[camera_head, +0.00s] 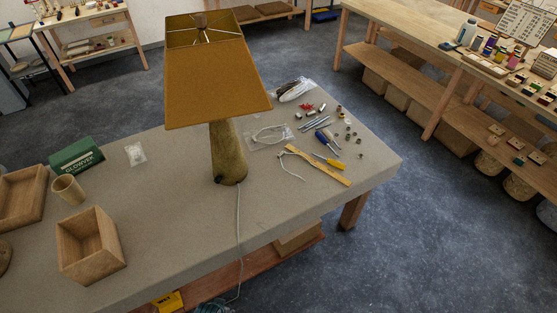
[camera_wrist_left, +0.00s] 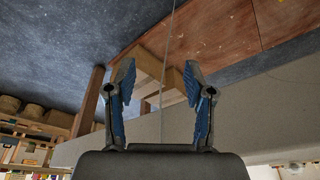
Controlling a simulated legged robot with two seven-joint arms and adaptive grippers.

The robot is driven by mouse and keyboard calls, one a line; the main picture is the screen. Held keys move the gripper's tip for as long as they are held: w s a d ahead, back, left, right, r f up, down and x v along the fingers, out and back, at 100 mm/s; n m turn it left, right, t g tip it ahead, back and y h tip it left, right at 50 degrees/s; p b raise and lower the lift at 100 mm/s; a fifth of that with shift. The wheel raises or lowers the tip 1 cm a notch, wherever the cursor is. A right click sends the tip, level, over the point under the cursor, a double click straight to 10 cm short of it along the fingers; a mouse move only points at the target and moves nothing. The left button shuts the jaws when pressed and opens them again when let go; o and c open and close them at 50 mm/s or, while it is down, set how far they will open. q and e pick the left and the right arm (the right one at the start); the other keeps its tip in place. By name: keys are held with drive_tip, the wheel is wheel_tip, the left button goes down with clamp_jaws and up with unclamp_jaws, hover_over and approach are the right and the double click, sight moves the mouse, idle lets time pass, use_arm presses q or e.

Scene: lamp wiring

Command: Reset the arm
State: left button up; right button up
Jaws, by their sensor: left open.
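My left gripper (camera_wrist_left: 159,82) shows only in the left wrist view, where its two blue-padded fingers stand wide apart. A thin pale cord (camera_wrist_left: 170,40) passes between the fingers in that picture; I cannot tell how far it is from them, and nothing is gripped. In the head view neither of my arms shows. The table lamp (camera_head: 227,150) stands upright on the workbench with a mustard shade (camera_head: 215,88). Its white cord (camera_head: 239,225) runs from the base over the bench's front edge and down.
On the workbench (camera_head: 180,225), a wooden box (camera_head: 90,245), a cup (camera_head: 68,189) and a green box (camera_head: 77,156) stand left of the lamp. Screwdrivers (camera_head: 327,141), a yellow ruler (camera_head: 318,164) and small parts lie right of it. A shelf (camera_head: 205,285) is below.

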use_arm(q)
drive_tip(key=s+f+g+b, duration=0.1)
drive_tip(key=s+f+b, duration=0.15)
drive_tip(key=f, duration=0.95)
drive_tip(key=s+f+b, duration=0.2)
drive_tip(key=s+f, duration=0.2)
drive_tip(key=f, duration=0.7)
drive_tip(key=s+a+f+g+b, duration=0.1)
drive_tip(key=s+a+f+b, duration=0.1)
drive_tip(key=s+f, duration=1.1)
drive_tip(key=shift+s+a+f+b, duration=0.35)
drive_tip(key=shift+s+a, duration=0.25)
drive_tip(key=shift+s, duration=0.25)
